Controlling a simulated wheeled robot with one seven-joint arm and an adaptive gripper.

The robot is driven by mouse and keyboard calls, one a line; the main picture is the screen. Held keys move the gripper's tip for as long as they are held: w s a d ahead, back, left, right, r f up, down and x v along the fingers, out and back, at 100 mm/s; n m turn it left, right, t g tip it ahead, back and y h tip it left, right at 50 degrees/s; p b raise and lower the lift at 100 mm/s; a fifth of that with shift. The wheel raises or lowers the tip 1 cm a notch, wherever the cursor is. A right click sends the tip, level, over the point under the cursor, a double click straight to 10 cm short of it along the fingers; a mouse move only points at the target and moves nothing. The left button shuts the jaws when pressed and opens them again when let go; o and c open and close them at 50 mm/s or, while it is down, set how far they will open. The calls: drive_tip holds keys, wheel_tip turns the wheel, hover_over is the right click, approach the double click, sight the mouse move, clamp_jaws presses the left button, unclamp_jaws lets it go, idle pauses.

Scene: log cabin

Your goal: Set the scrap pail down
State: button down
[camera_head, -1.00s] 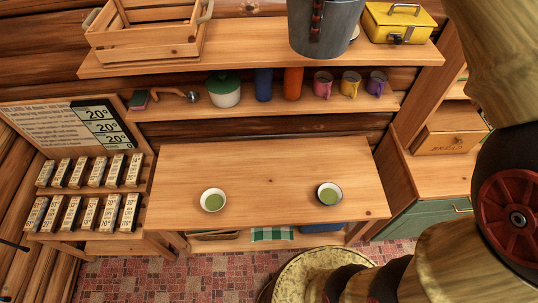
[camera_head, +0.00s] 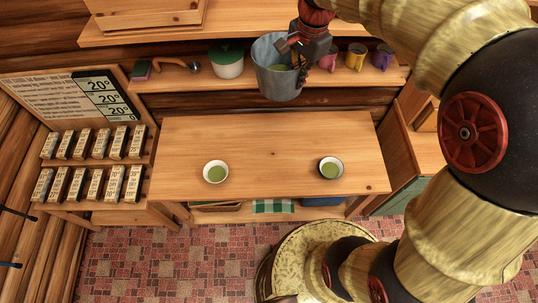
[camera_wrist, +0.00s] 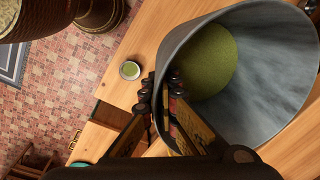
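The scrap pail (camera_head: 270,78) is a grey metal bucket with green contents inside. It hangs in the air in front of the lower wall shelf, above the back of the wooden table (camera_head: 262,140). My gripper (camera_head: 302,58) is shut on the right side of its rim. In the wrist view the pail (camera_wrist: 275,95) is large and open towards the camera, with the gripper fingers (camera_wrist: 170,100) at its wall. The exact finger contact inside the pail is partly hidden.
Two small bowls with green contents stand on the table, one left (camera_head: 215,172) and one right (camera_head: 330,168). The tabletop between and behind them is clear. The lower shelf holds a lidded pot (camera_head: 227,62) and mugs (camera_head: 355,57). A wooden crate (camera_head: 148,14) sits above.

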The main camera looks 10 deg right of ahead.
drive_tip(key=w+a+f+n, duration=0.1)
drive_tip(key=f+n, duration=0.5)
drive_tip(key=f, duration=0.7)
drive_tip(key=w+f+n+g, duration=0.1)
drive_tip(key=w+f+n, duration=0.2)
drive_tip(key=f+n, duration=0.4)
wheel_tip(320, 180, down, 7)
drive_tip(key=shift+w+a+f+y, duration=0.1)
drive_tip(key=shift+w+a+y, duration=0.1)
drive_tip(key=shift+a+y, duration=0.2)
